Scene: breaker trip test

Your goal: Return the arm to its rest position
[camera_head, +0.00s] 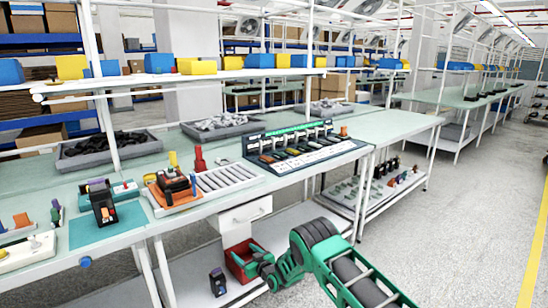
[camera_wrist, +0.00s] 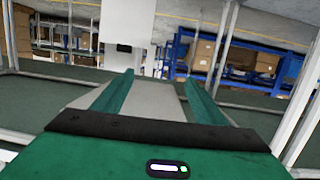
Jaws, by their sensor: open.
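My green arm (camera_head: 320,255) reaches in from the lower right of the head view, low in front of the workbench. Its end, my gripper (camera_head: 263,272), is beside a red bin (camera_head: 236,262) below the bench top; whether they touch is unclear. In the wrist view my gripper (camera_wrist: 158,80) shows two green fingers spread well apart with nothing held between them.
The workbench (camera_head: 215,205) carries a rack of black devices (camera_head: 305,145) and grey parts trays (camera_head: 108,150). The floor (camera_head: 455,220) at right is clear.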

